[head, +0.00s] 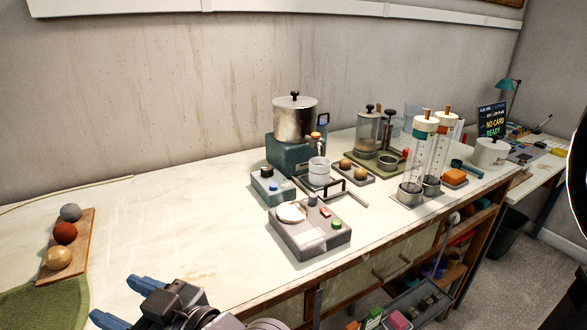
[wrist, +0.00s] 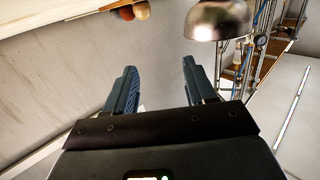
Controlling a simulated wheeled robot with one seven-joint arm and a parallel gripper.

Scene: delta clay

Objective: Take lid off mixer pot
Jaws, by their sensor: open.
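A steel pot (head: 293,123) stands on a teal base (head: 288,153) near the back wall, in the middle of the head view. It has a lid (head: 295,102) with a black knob (head: 294,95), and the lid sits on the pot. I take this as the mixer pot. My gripper (head: 126,302) is at the front left of the head view, well apart from the pot. Its two blue fingers are spread and empty; they also show in the wrist view (wrist: 158,68). The pot is not clearly identifiable in the wrist view.
A grey scale-like device (head: 310,238), a small teal box (head: 277,187) and a white cup (head: 319,172) stand in front of the pot. Clear tubes (head: 415,157) stand to the right. Several balls lie on a wooden board (head: 80,228) at left. The bench between is clear.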

